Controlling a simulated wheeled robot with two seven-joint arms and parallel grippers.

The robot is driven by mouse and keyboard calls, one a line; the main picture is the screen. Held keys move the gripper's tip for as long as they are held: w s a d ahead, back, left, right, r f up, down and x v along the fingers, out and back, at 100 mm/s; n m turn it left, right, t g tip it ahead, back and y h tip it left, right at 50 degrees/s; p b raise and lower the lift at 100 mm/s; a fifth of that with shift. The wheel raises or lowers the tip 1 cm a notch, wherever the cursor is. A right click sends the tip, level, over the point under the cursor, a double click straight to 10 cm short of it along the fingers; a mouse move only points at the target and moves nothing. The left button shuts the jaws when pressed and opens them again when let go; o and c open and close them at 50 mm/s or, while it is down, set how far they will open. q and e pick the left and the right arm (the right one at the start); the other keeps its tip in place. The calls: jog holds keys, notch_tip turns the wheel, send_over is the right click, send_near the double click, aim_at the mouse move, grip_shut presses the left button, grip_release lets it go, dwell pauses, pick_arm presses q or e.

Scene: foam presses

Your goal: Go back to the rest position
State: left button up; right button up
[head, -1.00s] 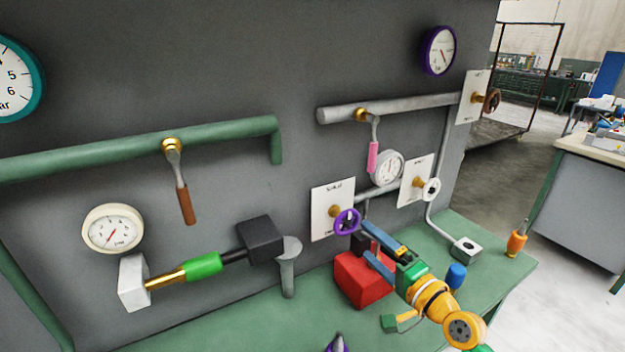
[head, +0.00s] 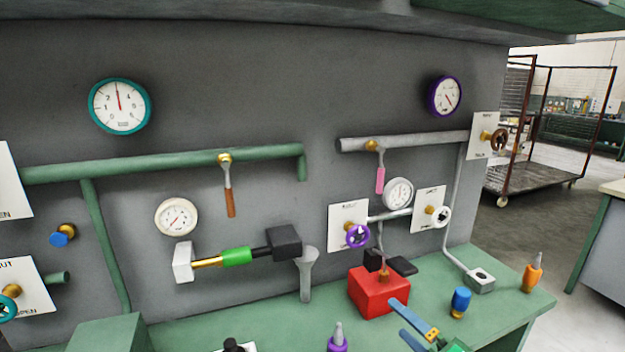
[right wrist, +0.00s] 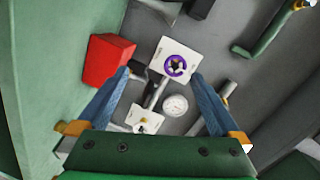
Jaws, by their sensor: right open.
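My right gripper (head: 413,322) shows at the bottom of the head view, low in front of the red block (head: 377,293). Its blue fingers are apart, and nothing is between them. In the right wrist view the open fingers (right wrist: 161,95) frame the purple handwheel (right wrist: 175,65), the white-faced gauge (right wrist: 175,105) and a white plate (right wrist: 144,119), all at a distance. The red block also shows there (right wrist: 106,61), beside the left finger. I cannot tell whether that finger touches it. My left gripper is in neither view.
The green bench (head: 270,325) carries a blue cylinder (head: 461,302), an orange bottle (head: 531,272) and a purple-based bottle (head: 338,338). Behind it, the grey panel (head: 270,80) bears a green pipe (head: 120,168), gauges, levers and handwheels. Free floor lies at the right.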

jog(key=s+a+f+n+g+h, duration=0.1)
jog(key=s+a+f+n+g, duration=0.1)
jog(key=s+f+n+g, duration=0.35)
jog(key=s+a+f+n+g+h, duration=0.1)
jog(key=s+a+f+n+g, duration=0.15)
jog(key=s+f, duration=0.55)
jog(key=s+d+f+n+g+h, duration=0.2)
jog(key=s, duration=0.5)
jog(key=s+d+f+n+g+h, duration=0.1)
jog(key=s+d+f+g+h, duration=0.15)
jog(key=s, duration=0.35)
jog(key=s+a+x, duration=0.1)
jog(key=s+x, duration=0.1)
jog(key=x, duration=0.8)
jog(key=s+d+f+g, duration=0.1)
jog(key=s+d+f, duration=0.1)
jog(key=s+f, duration=1.2)
notch_tip(320, 180, down, 3)
jog(key=shift+s+n, duration=0.2)
jog(key=shift+n, duration=0.2)
jog(key=shift+d+g, duration=0.1)
jog(key=shift+g, duration=0.15)
